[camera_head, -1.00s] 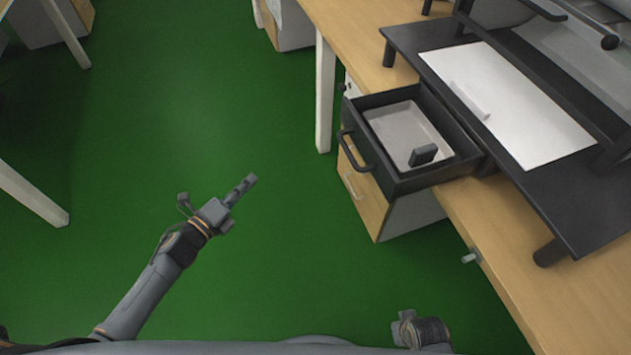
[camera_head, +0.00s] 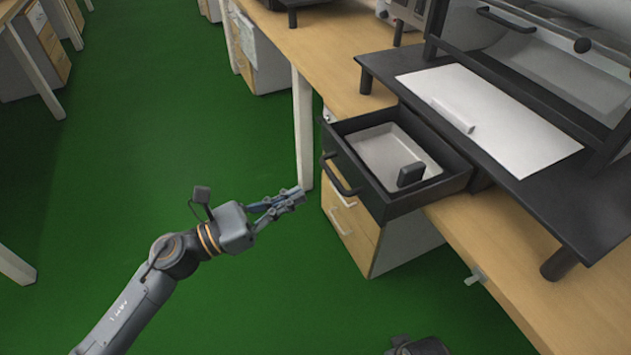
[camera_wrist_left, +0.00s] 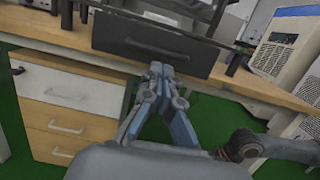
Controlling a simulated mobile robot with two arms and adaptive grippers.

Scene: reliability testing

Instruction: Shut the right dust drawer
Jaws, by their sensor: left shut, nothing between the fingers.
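The dust drawer (camera_head: 455,185) is dark grey and stands pulled out from under a raised black stand. A pale tray (camera_head: 392,150) with a small dark block (camera_head: 411,174) lies inside it. Its bar handle (camera_head: 341,174) faces left. My left gripper (camera_head: 298,194) is shut and empty, left of the drawer and a little below the handle in the picture. In the left wrist view the gripper (camera_wrist_left: 156,70) points at the drawer's front panel (camera_wrist_left: 120,32), its tips by the lower edge; I cannot tell if they touch. My right arm shows only partly at the bottom; its fingers are hidden.
The black stand (camera_head: 378,66) with a white sheet (camera_head: 490,122) on it rests on the wooden desk (camera_head: 462,226). A wooden-front cabinet (camera_head: 352,221) stands below the drawer. Green floor (camera_head: 150,120) on the left is clear.

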